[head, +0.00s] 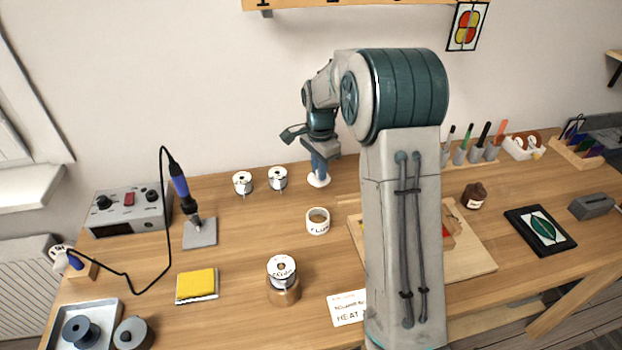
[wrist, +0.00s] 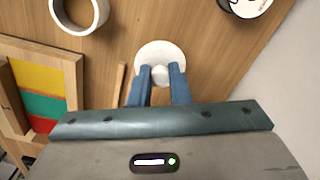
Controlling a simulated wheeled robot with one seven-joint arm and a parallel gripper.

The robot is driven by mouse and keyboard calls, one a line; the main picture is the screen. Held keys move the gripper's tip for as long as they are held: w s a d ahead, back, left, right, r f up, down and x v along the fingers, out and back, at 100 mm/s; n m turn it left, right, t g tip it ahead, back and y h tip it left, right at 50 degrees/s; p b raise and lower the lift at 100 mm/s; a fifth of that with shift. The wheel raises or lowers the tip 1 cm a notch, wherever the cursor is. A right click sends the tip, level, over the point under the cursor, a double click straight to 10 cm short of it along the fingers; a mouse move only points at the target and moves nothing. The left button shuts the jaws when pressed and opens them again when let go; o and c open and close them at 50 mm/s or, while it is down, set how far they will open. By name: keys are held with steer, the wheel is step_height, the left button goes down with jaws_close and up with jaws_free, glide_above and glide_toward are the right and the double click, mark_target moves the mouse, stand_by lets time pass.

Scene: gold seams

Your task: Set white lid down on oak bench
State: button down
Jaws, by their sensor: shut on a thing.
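The white lid (head: 318,181) is a small round disc with a knob, near the back of the oak bench (head: 235,250). It also shows in the wrist view (wrist: 158,50), over the bench's wood (wrist: 225,65). My gripper (head: 319,168) points down, with its blue fingers shut on the lid's knob, as the wrist view (wrist: 160,75) shows. The lid looks level and at or just above the bench top. I cannot tell whether it touches the wood.
An open white flux pot (head: 318,222) stands in front of the lid. Two solder reels (head: 278,179) (head: 243,183) stand to its left. A wooden board with a frame and coloured panes (wrist: 38,85) lies to the right in the head view, partly hidden by my arm. Bare wood surrounds the lid.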

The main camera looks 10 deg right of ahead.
mark_target(312, 176)
steer(key=shift+w+a+f, duration=0.5)
steer(key=shift+a, duration=0.3)
steer(key=shift+f+p, duration=0.35)
steer(key=shift+f, duration=1.75)
steer(key=shift+f, duration=0.2)
steer(key=c, duration=1.4)
jaws_free()
steer(key=shift+r, duration=0.1)
steer(key=shift+o, duration=0.2)
